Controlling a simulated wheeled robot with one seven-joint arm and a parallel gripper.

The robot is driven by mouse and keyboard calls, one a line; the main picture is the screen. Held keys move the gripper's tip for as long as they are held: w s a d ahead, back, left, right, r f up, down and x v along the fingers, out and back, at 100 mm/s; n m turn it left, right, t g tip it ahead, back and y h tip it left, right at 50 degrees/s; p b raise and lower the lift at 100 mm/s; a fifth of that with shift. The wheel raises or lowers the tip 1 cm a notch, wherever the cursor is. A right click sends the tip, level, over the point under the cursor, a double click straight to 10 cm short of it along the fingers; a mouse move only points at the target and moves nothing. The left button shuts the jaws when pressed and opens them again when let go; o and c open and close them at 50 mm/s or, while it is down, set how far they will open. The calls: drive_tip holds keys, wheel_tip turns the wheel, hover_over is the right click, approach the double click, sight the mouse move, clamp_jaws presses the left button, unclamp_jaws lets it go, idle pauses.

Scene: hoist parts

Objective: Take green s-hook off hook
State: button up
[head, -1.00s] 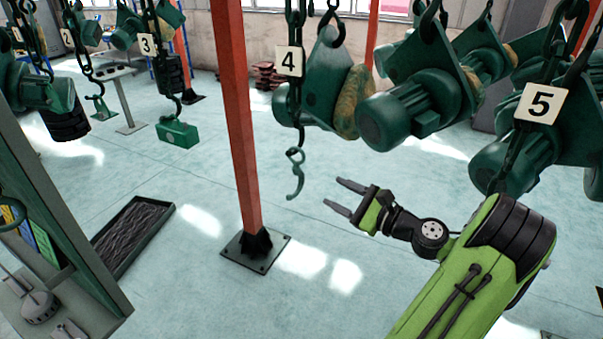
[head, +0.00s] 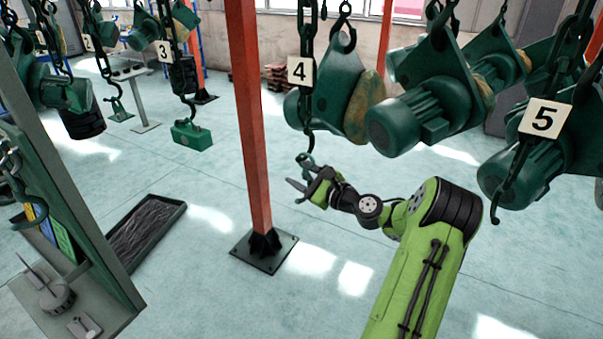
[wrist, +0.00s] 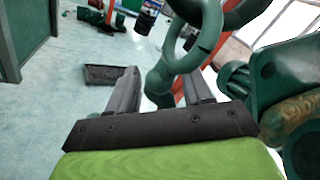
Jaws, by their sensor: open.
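The green s-hook (head: 306,160) hangs from the dark hook (head: 312,140) under the chain marked 4 in the head view. In the wrist view the s-hook (wrist: 205,48) is large and close, its upper loop around a dark ring-like piece at the top. Its lower part passes between my two fingers. My gripper (head: 297,190) is open at the s-hook's lower end; the wrist view shows its fingers (wrist: 160,85) apart on either side. The s-hook's lower curve is partly hidden by my gripper, and I cannot tell if a finger touches it.
A red post (head: 252,120) stands just left of my gripper. Green hoist motors (head: 410,122) hang to the right and behind, with the number 5 chain (head: 525,150) further right. A dark tray (head: 147,235) lies on the floor at left. The floor below my gripper is clear.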

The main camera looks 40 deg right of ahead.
drive_tip(key=shift+s, duration=0.1)
drive_tip(key=shift+c, duration=0.3)
clamp_jaws()
drive_tip(key=shift+r, duration=0.15)
drive_tip(key=shift+a+r+p, duration=0.2)
drive_tip(key=shift+r+p, duration=0.35)
drive_tip(key=shift+p, duration=0.5)
drive_tip(key=shift+s+a+m+p, duration=0.35)
drive_tip(key=shift+a+m+p, duration=0.35)
drive_tip(key=shift+a+p, duration=0.1)
